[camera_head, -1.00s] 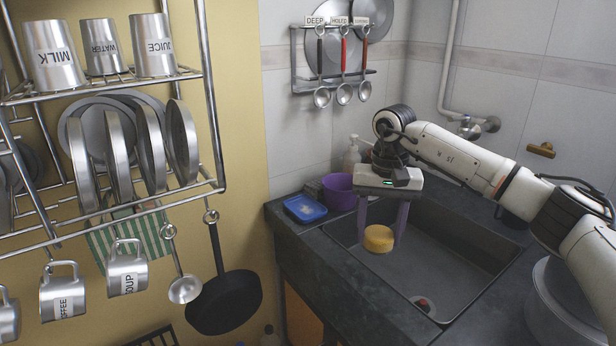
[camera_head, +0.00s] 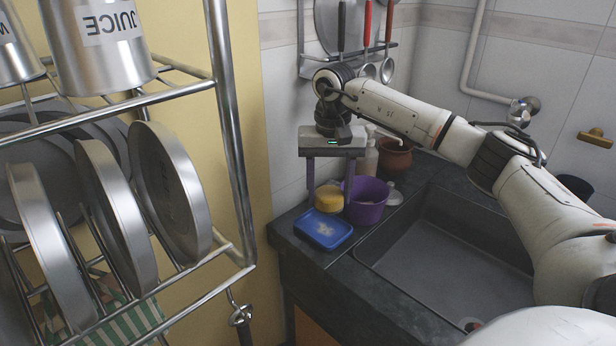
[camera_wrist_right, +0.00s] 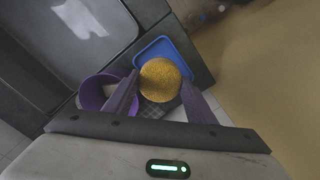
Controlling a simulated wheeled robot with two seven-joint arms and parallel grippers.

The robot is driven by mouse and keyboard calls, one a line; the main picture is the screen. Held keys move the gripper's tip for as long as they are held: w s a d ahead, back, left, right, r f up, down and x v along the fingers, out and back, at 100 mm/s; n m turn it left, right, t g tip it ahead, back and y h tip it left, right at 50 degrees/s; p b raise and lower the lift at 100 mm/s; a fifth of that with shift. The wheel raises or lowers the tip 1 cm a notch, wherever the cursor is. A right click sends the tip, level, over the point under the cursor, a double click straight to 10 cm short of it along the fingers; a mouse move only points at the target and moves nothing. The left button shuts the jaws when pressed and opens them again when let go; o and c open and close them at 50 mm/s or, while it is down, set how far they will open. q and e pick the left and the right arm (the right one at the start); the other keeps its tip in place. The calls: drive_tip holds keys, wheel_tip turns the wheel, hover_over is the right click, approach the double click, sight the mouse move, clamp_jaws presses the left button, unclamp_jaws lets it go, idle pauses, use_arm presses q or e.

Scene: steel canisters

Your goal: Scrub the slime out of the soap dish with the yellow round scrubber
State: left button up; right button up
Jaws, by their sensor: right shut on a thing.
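The yellow round scrubber (camera_head: 329,199) is held between the purple fingers of my right gripper (camera_head: 332,195), which is shut on it. The blue soap dish (camera_head: 323,229) lies on the dark counter to the left of the sink, with a pale smear of slime (camera_head: 325,228) inside. In the head view the scrubber is above and just behind the dish. In the right wrist view the scrubber (camera_wrist_right: 160,80) covers part of the dish (camera_wrist_right: 171,51); I cannot tell whether they touch. My left gripper is not in view.
A purple pot (camera_head: 367,203) stands close to the right of the scrubber, with a brown pot (camera_head: 394,156) and a soap bottle behind. The sink (camera_head: 445,262) is at the right. A steel rack with plates (camera_head: 165,190) fills the left foreground.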

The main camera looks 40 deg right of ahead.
sight(330, 209)
drive_tip(key=shift+f, duration=0.1)
drive_tip(key=shift+s+f+b, duration=0.25)
drive_tip(key=shift+f+b, duration=0.7)
drive_tip(key=shift+b, duration=0.15)
wheel_tip(330, 209, down, 3)
drive_tip(key=b, duration=0.2)
drive_tip(key=shift+r+b, duration=0.1)
drive_tip(key=shift+b, duration=0.3)
drive_tip(key=shift+f+b, duration=0.5)
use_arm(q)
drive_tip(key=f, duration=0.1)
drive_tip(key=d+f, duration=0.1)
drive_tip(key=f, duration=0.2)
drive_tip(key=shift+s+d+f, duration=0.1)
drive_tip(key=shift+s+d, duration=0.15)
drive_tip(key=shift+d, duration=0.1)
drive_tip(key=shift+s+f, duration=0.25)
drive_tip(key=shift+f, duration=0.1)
use_arm(e)
drive_tip(key=shift+f, duration=0.3)
use_arm(q)
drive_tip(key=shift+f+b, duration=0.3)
drive_tip(key=shift+b, duration=0.1)
use_arm(e)
drive_tip(key=shift+f, duration=0.7)
drive_tip(key=shift+w, duration=0.1)
